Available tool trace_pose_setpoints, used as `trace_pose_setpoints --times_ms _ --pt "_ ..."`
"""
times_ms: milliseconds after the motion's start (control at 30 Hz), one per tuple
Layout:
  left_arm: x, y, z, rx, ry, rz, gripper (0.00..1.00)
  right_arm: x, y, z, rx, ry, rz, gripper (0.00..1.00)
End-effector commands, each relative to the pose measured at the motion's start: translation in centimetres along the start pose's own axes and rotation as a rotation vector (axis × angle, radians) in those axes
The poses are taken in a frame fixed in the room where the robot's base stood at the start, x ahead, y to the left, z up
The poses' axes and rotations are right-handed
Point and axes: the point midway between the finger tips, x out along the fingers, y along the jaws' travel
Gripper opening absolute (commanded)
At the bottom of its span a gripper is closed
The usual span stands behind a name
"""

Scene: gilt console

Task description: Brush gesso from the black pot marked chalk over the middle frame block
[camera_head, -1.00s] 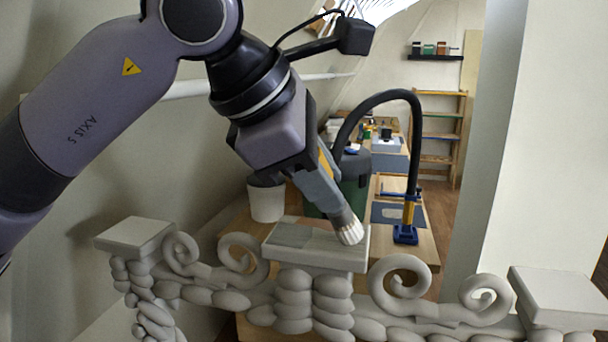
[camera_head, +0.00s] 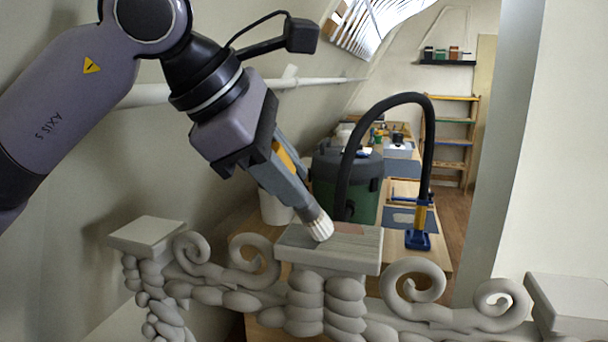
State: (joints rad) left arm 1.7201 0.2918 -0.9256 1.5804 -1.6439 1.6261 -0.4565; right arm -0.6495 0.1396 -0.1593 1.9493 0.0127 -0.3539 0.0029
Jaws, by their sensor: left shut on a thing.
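My left gripper (camera_head: 298,198) comes in from the upper left and is shut on a brush, with its pale bristles (camera_head: 320,228) pointing down and right. The bristle tip is at the top of the middle frame block (camera_head: 345,261), near the middle of its surface, and seems to touch it. The block's top is pale grey with a streaky look, and a brownish patch shows at its far right edge. I cannot make out a black pot marked chalk. My right gripper is not in view.
Pale scrollwork joins the middle block to a left block (camera_head: 147,233) and a right block (camera_head: 575,300). Behind stand a white bucket (camera_head: 275,208), a green and black machine (camera_head: 365,198) with a black hose (camera_head: 425,125), and a long wooden bench (camera_head: 436,245).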

Motion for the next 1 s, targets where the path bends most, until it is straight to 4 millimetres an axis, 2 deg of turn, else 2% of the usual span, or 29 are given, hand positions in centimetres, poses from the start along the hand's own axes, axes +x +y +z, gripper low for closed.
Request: trace_pose_setpoints --times_ms 267,567,1000 --pt "-0.4 0.2 -1.0 0.0 0.0 0.001 0.0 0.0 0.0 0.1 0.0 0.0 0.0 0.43" --pt "-1.2 0.7 -3.0 0.0 0.0 0.001 0.0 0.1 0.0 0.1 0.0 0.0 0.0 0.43" --pt "-0.3 2.0 -3.1 0.001 0.001 0.0 0.0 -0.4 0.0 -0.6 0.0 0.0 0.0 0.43"
